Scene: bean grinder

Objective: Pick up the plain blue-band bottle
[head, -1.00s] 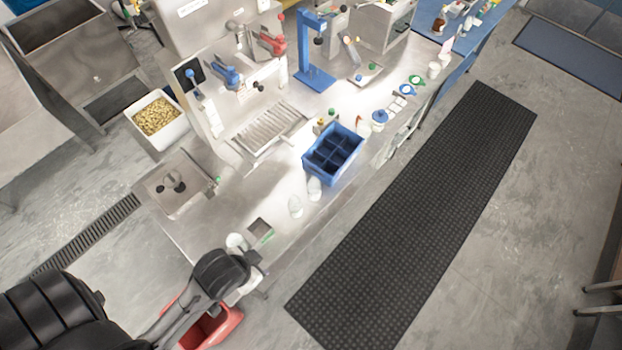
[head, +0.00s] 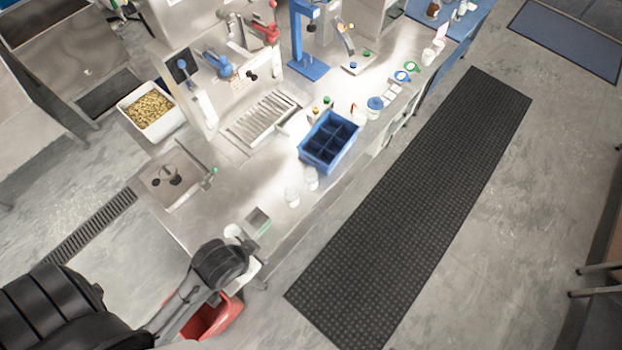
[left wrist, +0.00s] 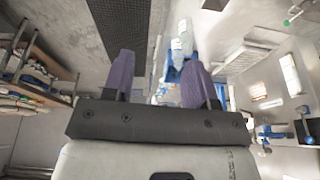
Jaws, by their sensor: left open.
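My left gripper (head: 252,256) is at the counter's near end, apart from both bottles. In the left wrist view, my left gripper (left wrist: 158,60) has its purple fingers spread and nothing between them. Pale bottles (left wrist: 182,45) show beyond the right finger, which partly hides that area. My right gripper is out of view.
The divided blue crate (head: 328,142) stands at the counter edge, with small coloured-top items behind it. A drip grate (head: 262,120) and a blue stand (head: 306,66) are farther back. A red bin (head: 214,318) is below my left arm. A black mat (head: 410,190) covers the floor.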

